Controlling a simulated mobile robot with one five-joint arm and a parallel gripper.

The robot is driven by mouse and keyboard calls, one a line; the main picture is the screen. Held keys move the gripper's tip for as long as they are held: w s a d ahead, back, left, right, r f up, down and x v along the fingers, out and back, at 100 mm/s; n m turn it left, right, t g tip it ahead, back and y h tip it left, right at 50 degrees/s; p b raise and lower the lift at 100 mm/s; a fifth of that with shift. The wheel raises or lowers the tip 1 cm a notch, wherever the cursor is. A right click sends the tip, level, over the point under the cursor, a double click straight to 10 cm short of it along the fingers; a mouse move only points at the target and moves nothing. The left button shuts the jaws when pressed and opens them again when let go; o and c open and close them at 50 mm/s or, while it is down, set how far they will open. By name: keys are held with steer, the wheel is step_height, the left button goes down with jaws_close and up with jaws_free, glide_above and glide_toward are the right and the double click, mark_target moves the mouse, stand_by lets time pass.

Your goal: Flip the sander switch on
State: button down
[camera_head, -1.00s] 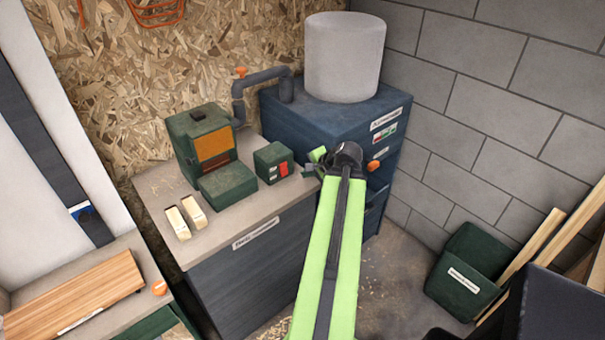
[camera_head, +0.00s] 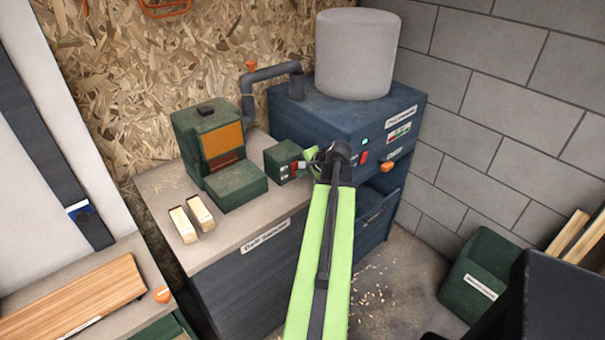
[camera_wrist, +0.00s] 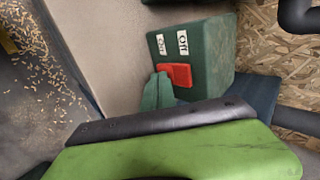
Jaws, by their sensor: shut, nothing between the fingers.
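The belt sander (camera_head: 212,140), a dark green machine with an orange belt, stands on the bench. To its right is a small green switch box (camera_head: 283,157) with a red switch (camera_head: 297,168). The wrist view shows the red switch (camera_wrist: 178,74) beside On and Off labels on the box (camera_wrist: 212,62); which way it is set I cannot tell. My gripper (camera_head: 310,160) is shut and empty at the box's right side. In the wrist view its green fingertip (camera_wrist: 158,92) is right beside the switch; I cannot tell whether they touch.
A blue cabinet (camera_head: 310,118) with a grey drum (camera_head: 357,52), a lit green lamp and another red switch stands behind my gripper. A grey pipe (camera_head: 262,76) runs toward the sander. Two pale blocks (camera_head: 192,218) lie on the bench front. A green bin (camera_head: 480,275) is at right.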

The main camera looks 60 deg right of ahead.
steer(key=shift+w+a+f, duration=0.1)
steer(key=shift+w+a, duration=0.05)
steer(key=shift+w, duration=0.05)
steer(key=shift+s, duration=0.15)
steer(key=shift+r+p, duration=0.65)
steer(key=shift+r, duration=0.3)
steer(key=shift+f, duration=0.1)
steer(key=shift+s, duration=0.1)
